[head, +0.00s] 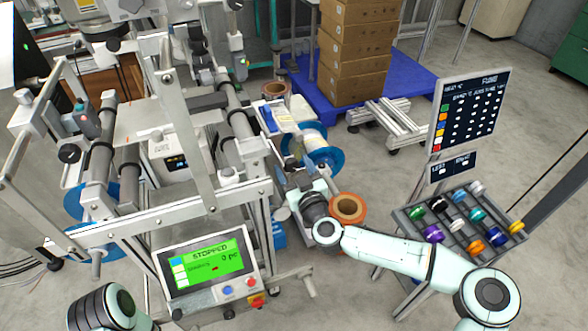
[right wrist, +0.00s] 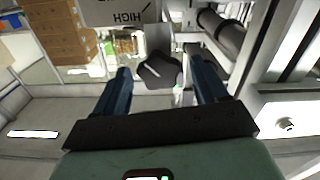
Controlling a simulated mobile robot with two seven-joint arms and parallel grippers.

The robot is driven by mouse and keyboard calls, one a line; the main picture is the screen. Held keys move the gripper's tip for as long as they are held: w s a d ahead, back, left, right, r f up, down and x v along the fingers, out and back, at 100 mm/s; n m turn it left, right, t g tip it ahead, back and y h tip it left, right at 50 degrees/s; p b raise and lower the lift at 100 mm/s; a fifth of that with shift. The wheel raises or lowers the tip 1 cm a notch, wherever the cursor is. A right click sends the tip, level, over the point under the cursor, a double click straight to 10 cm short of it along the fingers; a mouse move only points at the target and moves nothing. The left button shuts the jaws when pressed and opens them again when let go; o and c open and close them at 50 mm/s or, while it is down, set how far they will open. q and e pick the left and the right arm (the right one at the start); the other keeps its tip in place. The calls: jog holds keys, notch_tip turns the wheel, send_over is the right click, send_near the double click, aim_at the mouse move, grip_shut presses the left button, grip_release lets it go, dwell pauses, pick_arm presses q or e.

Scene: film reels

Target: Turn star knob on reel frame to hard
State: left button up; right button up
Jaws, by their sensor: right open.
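The dark star knob (right wrist: 160,72) with a pale pointer line shows in the right wrist view. It sits below a grey plate (right wrist: 98,12) that reads "HIGH" upside down with a tick line. My right gripper (right wrist: 158,64) is open, with one dark blue finger on each side of the knob. I cannot tell whether either finger touches it. In the head view the metal reel frame (head: 232,193) stands at left. My left gripper is out of view; only part of my left arm shows at bottom left.
A control panel (head: 207,268) with a green screen reading "STOPPED" is on the frame's front. An orange reel (head: 347,209) and a blue reel (head: 322,160) are close to my right arm. A tray of coloured rolls (head: 411,221) stands at right. Stacked boxes (head: 352,50) are behind.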

jog(key=c, duration=1.1)
jog(key=shift+o, duration=0.2)
